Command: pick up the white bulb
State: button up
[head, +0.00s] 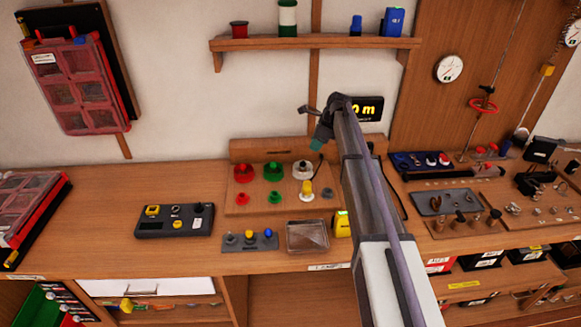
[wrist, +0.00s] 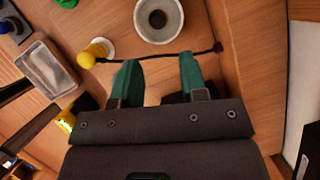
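My gripper (head: 316,143) has two teal fingers and is above the wooden board on the bench. In the wrist view, its fingers (wrist: 158,72) are spread with a clear gap. A thin dark line with knobbed ends (wrist: 150,56) crosses at the fingertips; I cannot tell whether it touches them. No white bulb is clear in the wrist view. In the head view a small pale rounded thing (head: 521,134) at the right may be a bulb, but it is too small to tell. A yellow-topped piece (head: 306,189) with a white base stands on the board; it also shows in the wrist view (wrist: 94,53).
A white ring-shaped piece (head: 303,169) is on the board, with red and green ones beside it. A clear tray (head: 307,237) and a yellow device (head: 342,224) are in front. A dark control box (head: 174,220) is left. A shelf (head: 310,43) is above.

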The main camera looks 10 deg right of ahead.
aim_at(304, 162)
jog(key=b+x, duration=0.5)
jog(key=shift+d+f, duration=0.25)
jog(key=shift+f, duration=0.05)
jog(key=shift+a+f+b, duration=0.2)
jog(key=shift+f+b, duration=0.05)
jog(key=shift+b, duration=0.05)
jog(key=shift+a+r, duration=0.1)
jog(key=shift+r, duration=0.05)
jog(key=b+x, duration=0.4)
jog(key=x, duration=0.1)
jog(key=shift+s+a+f+b, duration=0.1)
jog(key=shift+s+f+b, duration=0.1)
jog(key=shift+b, duration=0.15)
jog(key=shift+r, duration=0.25)
jog(key=shift+c, duration=0.2)
jog(key=c, duration=0.6)
